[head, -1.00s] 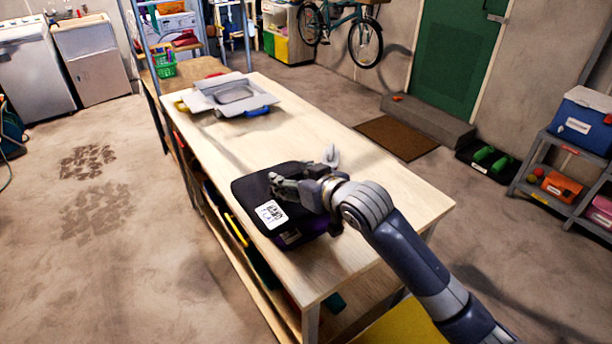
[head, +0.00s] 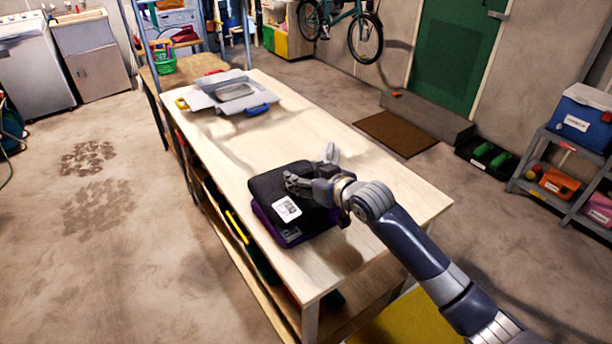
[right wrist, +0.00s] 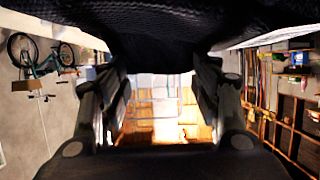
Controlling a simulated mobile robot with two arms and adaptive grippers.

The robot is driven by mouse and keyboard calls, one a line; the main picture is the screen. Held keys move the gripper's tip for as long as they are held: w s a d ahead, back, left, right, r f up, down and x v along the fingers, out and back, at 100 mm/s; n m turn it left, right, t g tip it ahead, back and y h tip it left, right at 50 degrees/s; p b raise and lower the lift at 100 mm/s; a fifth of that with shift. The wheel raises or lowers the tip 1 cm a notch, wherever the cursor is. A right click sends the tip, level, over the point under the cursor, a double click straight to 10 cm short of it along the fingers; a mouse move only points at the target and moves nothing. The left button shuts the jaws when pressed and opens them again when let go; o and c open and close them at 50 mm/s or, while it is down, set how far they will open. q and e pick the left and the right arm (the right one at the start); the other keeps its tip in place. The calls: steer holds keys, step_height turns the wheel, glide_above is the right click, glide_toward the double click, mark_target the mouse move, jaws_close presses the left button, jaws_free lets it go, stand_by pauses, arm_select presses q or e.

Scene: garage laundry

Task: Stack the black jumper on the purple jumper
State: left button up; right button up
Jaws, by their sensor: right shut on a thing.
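The black jumper (head: 270,186) is a folded dark bundle with a white printed label. It lies over the folded purple jumper (head: 273,232), whose front edge shows below it on the table (head: 330,258). My right gripper (head: 308,180) is shut on the black jumper at its right side. In the right wrist view the black jumper (right wrist: 170,22) fills the top, above the fingers. Whether the black jumper rests fully on the purple one is hard to tell. My left gripper is not in view.
A grey folding board (head: 232,95) with yellow and blue handles lies at the table's far end. The table top between it and the jumpers is clear. A shelf with a blue cooler (head: 580,118) stands at the right.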

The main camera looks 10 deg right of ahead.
steer(key=shift+f, duration=0.45)
steer(key=o, duration=1.8)
steer(key=shift+f, duration=0.1)
steer(key=shift+o, duration=0.2)
steer(key=shift+r, duration=0.3)
steer(key=b+v, duration=0.1)
steer(key=v, duration=1.1)
steer(key=shift+r, duration=0.35)
steer(key=shift+s+f, duration=0.1)
